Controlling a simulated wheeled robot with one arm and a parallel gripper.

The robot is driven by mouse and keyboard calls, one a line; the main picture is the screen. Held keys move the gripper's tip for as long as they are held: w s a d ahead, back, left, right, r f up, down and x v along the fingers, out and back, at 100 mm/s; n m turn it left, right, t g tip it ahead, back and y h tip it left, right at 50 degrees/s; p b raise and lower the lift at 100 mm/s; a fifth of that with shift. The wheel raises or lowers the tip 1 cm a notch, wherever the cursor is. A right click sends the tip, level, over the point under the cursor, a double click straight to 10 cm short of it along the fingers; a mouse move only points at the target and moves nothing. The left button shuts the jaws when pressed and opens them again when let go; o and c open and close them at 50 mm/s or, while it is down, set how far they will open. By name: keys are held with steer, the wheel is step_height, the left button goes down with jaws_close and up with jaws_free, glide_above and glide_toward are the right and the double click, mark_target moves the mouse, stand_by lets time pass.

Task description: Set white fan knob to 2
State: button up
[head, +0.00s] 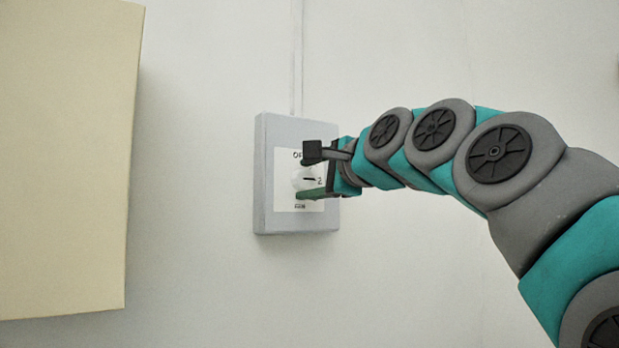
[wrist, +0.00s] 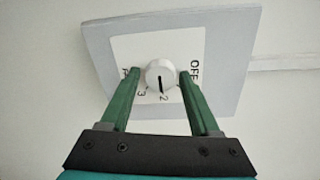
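The white fan knob (wrist: 160,73) is round and sits on a white label plate on a grey switch box. It also shows in the head view (head: 301,180), partly hidden by my gripper. In the wrist view, OFF is printed to the right and 3 at the lower left; another mark by the left finger is partly hidden. My gripper (wrist: 159,74) has its green fingers on either side of the knob, with a narrow gap showing on each side. It also shows in the head view (head: 313,173).
The grey switch box (head: 264,205) is fixed on a pale wall, with a thin conduit (head: 297,60) running up from it. A large cream box or cabinet (head: 65,160) stands out at the left. The wall around the switch box is otherwise clear.

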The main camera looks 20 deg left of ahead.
steer(key=shift+o, duration=0.9)
steer(key=shift+s, duration=0.1)
steer(key=v, duration=0.7)
steer(key=shift+s+d+b, duration=0.2)
steer(key=shift+d+b, duration=0.05)
steer(key=shift+b, duration=0.2)
